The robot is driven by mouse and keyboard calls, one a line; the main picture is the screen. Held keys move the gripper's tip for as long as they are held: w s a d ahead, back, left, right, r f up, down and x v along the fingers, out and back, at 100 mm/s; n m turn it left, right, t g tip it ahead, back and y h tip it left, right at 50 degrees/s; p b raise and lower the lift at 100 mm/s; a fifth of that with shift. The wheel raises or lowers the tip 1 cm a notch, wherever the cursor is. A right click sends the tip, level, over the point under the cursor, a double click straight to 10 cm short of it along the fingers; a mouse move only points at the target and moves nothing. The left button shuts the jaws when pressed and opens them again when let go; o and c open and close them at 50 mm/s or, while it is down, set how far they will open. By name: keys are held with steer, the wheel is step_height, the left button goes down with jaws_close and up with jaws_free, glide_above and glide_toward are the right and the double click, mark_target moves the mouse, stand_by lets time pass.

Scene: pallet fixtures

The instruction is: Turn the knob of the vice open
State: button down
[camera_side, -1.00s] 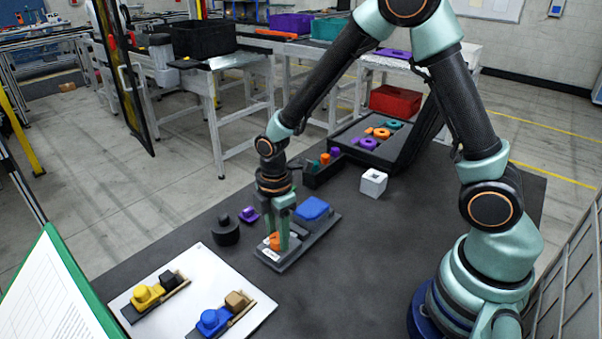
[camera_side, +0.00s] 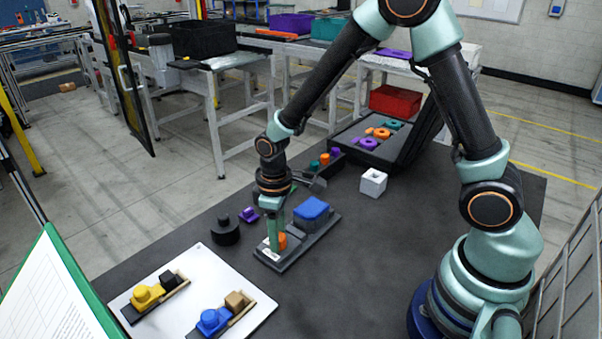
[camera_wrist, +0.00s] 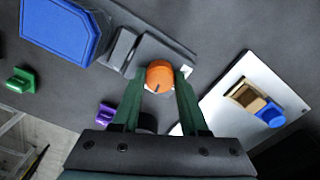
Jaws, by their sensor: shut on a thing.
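The vice's orange knob (camera_side: 282,241) sits at the near end of a grey vice base (camera_side: 290,255). My gripper (camera_side: 276,244) points down over it and is shut on the knob. In the wrist view the orange knob (camera_wrist: 160,75) shows a dark line mark on its top, with a green finger of my gripper (camera_wrist: 160,88) on each side. A blue block (camera_side: 311,208) stands at the far end of the vice base, and it also shows in the wrist view (camera_wrist: 62,28). The grey jaw (camera_wrist: 124,48) lies between the blue block and the knob.
A white board (camera_side: 205,275) with yellow and blue fixtures lies at the front left. A black round piece (camera_side: 225,231) and a purple piece (camera_side: 249,215) stand left of the vice. A white cube (camera_side: 373,183) stands to the right, near a dark tray (camera_side: 390,122).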

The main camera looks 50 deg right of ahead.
steer(key=shift+m, duration=1.1)
steer(key=shift+c, duration=2.2)
jaws_free()
steer(key=shift+r, duration=0.15)
step_height(320, 180, up, 12)
